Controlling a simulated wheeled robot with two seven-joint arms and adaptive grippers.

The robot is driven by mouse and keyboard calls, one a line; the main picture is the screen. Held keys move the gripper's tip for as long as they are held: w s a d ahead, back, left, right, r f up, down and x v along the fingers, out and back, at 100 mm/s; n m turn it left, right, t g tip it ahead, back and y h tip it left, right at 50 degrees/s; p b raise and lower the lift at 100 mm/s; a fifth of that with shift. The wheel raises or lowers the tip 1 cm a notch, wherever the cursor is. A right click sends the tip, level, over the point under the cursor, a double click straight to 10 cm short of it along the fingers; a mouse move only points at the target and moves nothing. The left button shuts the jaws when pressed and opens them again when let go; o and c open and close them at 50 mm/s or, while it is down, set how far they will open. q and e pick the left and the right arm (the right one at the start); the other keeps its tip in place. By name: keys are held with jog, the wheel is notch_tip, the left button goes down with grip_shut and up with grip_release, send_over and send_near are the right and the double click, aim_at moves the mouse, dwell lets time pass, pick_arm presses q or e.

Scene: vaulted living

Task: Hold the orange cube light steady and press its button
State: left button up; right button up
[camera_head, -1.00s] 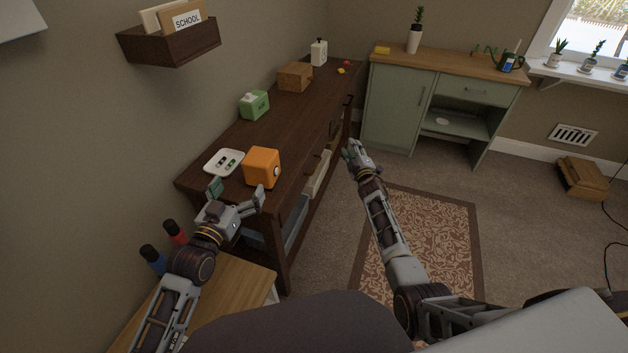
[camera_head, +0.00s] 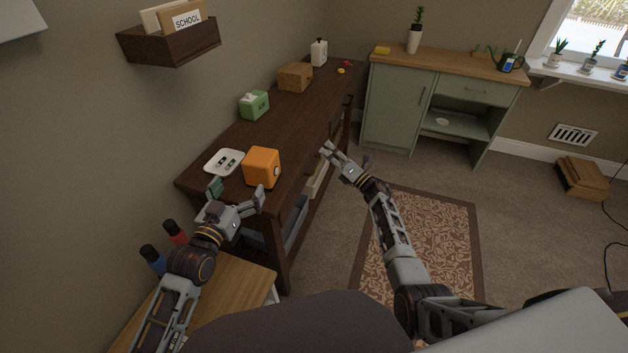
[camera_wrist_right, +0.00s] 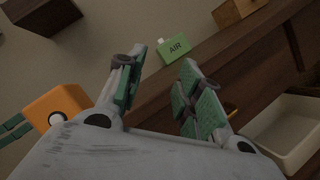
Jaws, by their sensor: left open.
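The orange cube light (camera_head: 261,168) stands on the dark wooden console near its front end. Its round white button (camera_head: 277,170) is on the side facing right. My left gripper (camera_head: 236,191) is open just in front of the cube, and I see no contact. My right gripper (camera_head: 332,154) is open and empty, to the right of the console and apart from the cube. In the right wrist view the cube (camera_wrist_right: 55,107) is at the left edge, beyond the right gripper's fingers (camera_wrist_right: 165,88), with the button partly visible.
A white tray (camera_head: 211,169) with small items lies left of the cube. A green box (camera_head: 254,105), a wooden box (camera_head: 295,77) and a white container (camera_head: 319,53) stand farther back on the console (camera_head: 290,125). Bins sit below its top.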

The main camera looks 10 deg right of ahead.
aim_at(266, 148)
jog(key=s+a+n+g+y, duration=0.4)
jog(key=s+n+g, duration=0.1)
jog(key=n, duration=0.6)
jog(key=s+a+n+g+y, duration=0.4)
jog(key=s+a+n+g, duration=0.1)
jog(key=n, duration=0.7)
jog(key=shift+s+f+n+g+y, duration=0.15)
jog(key=shift+s+n+g+y, duration=0.15)
jog(key=shift+s+g, duration=0.55)
pick_arm(q)
jog(key=shift+w+d, duration=0.1)
jog(key=shift+w, duration=0.05)
jog(key=shift+x, duration=6.7)
jog(key=shift+c, duration=0.3)
